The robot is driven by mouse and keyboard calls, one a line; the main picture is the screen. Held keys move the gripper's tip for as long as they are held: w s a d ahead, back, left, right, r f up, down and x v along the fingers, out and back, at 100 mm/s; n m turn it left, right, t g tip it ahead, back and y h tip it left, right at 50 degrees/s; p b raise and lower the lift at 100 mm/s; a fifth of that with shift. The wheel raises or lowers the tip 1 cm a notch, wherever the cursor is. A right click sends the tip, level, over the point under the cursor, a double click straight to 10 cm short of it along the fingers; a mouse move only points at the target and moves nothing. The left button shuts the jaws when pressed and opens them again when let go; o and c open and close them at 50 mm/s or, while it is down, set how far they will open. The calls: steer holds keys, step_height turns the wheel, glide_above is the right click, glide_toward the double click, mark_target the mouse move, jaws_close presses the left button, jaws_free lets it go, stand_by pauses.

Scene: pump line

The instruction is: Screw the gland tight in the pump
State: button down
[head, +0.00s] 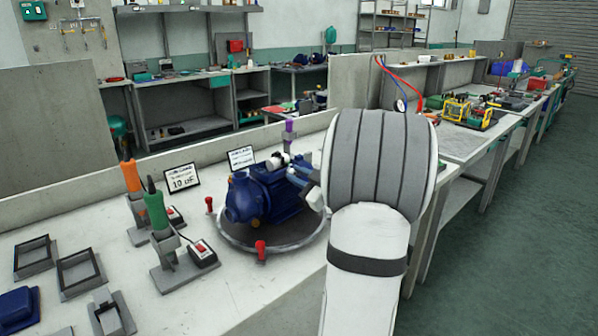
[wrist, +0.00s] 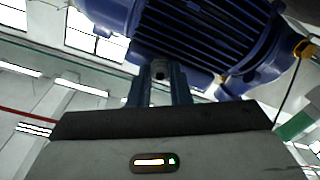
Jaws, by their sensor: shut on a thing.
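The blue pump (head: 262,192) stands on a round dark turntable (head: 232,238) on the bench. Its ribbed blue body also fills the top of the wrist view (wrist: 205,35). My gripper (head: 300,172) is at the pump's right side, partly hidden by my own arm. In the wrist view my gripper (wrist: 158,78) has its two blue-grey fingers close together on a small grey piece with a dark centre, which looks like the gland (wrist: 158,70). The piece is right at the pump's edge. How deep it sits in the pump cannot be seen.
Red knobs (head: 260,249) stand at the turntable's rim. An orange-handled tool (head: 131,176) and a green-handled tool (head: 157,211) stand in holders to the left. Empty grey frames (head: 80,272) lie further left. A purple-topped item (head: 289,135) stands behind the pump.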

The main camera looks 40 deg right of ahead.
steer(key=shift+r+m+p, duration=0.25)
steer(key=shift+m+p, duration=0.55)
steer(key=shift+p, duration=0.1)
steer(key=shift+f+m, duration=0.25)
steer(key=shift+m, duration=0.15)
steer(key=shift+p, duration=0.3)
steer(key=shift+r+m+p, duration=0.2)
steer(key=shift+m+p, duration=0.1)
steer(key=shift+p, duration=0.2)
steer(key=c, duration=1.8)
jaws_free()
steer(key=shift+m+p, duration=0.3)
steer(key=shift+p, duration=0.05)
steer(key=shift+o, duration=0.6)
steer(key=shift+f, duration=0.25)
steer(key=o, duration=0.3)
steer(key=shift+b, duration=0.45)
